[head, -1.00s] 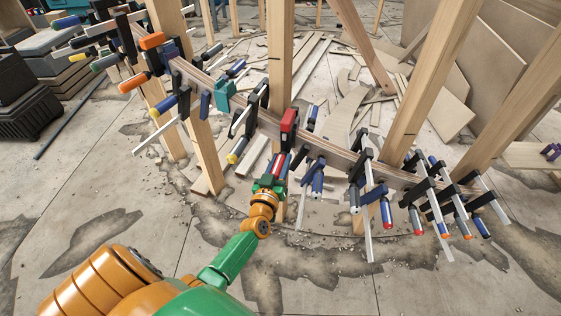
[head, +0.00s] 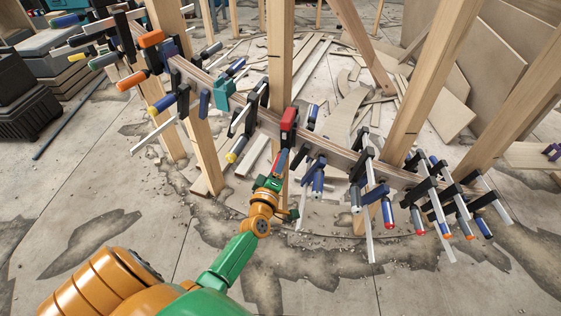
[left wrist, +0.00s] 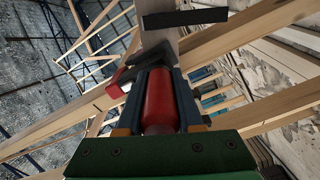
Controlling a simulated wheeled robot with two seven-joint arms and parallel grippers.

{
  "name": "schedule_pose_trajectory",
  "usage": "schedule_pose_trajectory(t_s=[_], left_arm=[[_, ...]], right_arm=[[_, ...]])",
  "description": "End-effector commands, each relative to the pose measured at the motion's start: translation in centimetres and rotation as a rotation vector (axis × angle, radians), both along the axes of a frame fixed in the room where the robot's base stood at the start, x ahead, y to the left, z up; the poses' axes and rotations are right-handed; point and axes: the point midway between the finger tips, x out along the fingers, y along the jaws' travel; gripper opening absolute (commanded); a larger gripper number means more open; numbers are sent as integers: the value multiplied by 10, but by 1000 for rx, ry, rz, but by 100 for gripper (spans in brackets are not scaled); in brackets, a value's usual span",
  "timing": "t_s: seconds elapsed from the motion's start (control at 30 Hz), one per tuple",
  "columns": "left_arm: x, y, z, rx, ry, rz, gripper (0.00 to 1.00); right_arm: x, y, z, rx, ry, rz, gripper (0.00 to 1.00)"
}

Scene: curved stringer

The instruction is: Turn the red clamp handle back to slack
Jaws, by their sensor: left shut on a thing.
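The red clamp handle (left wrist: 160,100) fills the middle of the left wrist view, lying lengthwise between my two dark fingers. My left gripper (left wrist: 158,98) is shut on it. In the head view my left gripper (head: 279,165) reaches up from below to the clamp with the red jaw (head: 289,119), near the middle of the curved stringer (head: 262,121). The handle is mostly hidden by the fingers there. The clamp's red part (left wrist: 128,76) and grey bar also show beyond the handle in the left wrist view. My right gripper is not in view.
Several other clamps, with blue, orange and red handles, line the stringer on both sides. Blue-handled clamps (head: 316,170) hang close to the right of my gripper. Upright wooden posts (head: 279,60) stand along the stringer. The concrete floor in front is mostly clear.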

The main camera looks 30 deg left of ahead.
Motion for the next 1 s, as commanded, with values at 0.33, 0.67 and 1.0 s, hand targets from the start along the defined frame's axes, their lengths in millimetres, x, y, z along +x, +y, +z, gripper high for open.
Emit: schedule_pose_trajectory(t_s=[0.33,0.67,1.0], left_arm=[[0,0,-2,-310,-103,0,0],[0,0,-1,-608,-202,-1,0],[0,0,-1,-915,-305,-1,0]], right_arm=[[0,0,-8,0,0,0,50],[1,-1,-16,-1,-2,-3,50],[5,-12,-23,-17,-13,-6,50]])
